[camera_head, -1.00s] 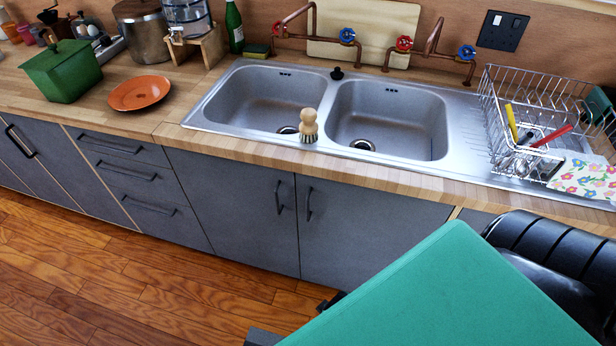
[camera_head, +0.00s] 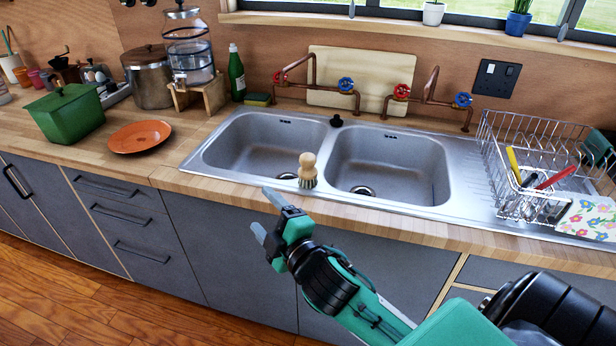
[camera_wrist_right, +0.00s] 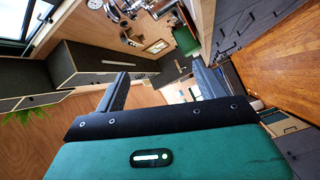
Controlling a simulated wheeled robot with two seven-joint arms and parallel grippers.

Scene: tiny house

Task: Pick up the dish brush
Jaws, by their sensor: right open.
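The dish brush (camera_head: 307,170) has a round wooden head and dark bristles. It stands upright, bristles down, on the front rim between the two sink basins. My right gripper (camera_head: 264,214) is open and empty in front of the counter edge, below and left of the brush in the head view. Its fingers point left and do not touch the brush. In the right wrist view the right gripper (camera_wrist_right: 165,92) also shows, with nothing between its fingers; the brush is not seen there. My left gripper is not in view.
The double sink (camera_head: 318,122) is set in a wooden counter. An orange plate (camera_head: 140,136) and a green pot (camera_head: 66,113) stand left of it. A wire dish rack (camera_head: 540,165) stands at right. Copper taps (camera_head: 430,97) rise behind the basins.

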